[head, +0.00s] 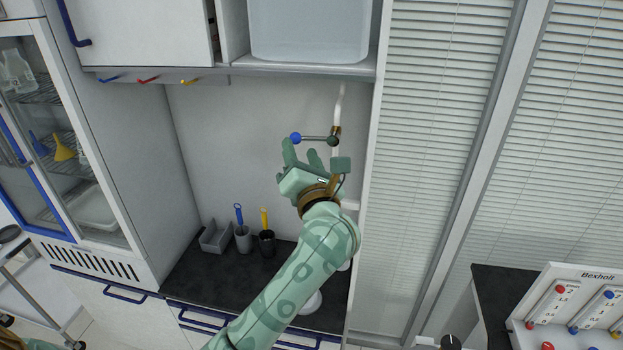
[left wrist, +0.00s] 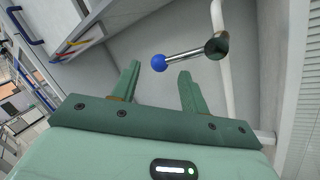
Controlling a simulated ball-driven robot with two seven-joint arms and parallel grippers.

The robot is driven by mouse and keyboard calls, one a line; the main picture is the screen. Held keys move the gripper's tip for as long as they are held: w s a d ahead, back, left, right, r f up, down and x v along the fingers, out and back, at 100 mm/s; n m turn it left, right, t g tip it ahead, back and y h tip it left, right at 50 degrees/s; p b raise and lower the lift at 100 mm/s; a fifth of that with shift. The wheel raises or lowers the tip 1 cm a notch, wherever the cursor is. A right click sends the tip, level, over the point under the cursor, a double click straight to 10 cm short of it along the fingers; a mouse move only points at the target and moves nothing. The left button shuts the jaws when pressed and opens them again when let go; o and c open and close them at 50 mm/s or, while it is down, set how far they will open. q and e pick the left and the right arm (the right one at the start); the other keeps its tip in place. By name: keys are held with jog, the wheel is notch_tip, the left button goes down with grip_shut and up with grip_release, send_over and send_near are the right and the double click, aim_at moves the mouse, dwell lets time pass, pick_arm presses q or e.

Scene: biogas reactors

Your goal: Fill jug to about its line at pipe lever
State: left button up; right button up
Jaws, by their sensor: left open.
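The pipe lever is a short metal rod with a blue ball (head: 296,138) at its left end, standing out sideways from the white pipe (head: 337,110) on the back wall. My left gripper (head: 301,152) is open and empty just below the lever. In the left wrist view, the blue ball (left wrist: 158,62) shows beyond and between the tips of the open fingers (left wrist: 160,70), with no clear contact. A pale round object (head: 311,303) on the counter is partly covered by my left arm; I cannot tell if it is the jug. No fill line shows. My right gripper is not in view.
A shelf with a large translucent tank (head: 310,30) is above. On the dark counter (head: 205,270) stand a grey tray (head: 215,238) and two cups (head: 243,240) with tools. A blinds-covered window is at right, beside a Bexholt panel (head: 590,310).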

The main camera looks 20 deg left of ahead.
pick_arm(q)
jog(key=v, duration=0.9)
jog(key=shift+b, duration=0.3)
jog(key=shift+d, duration=0.1)
jog(key=shift+c, duration=0.4)
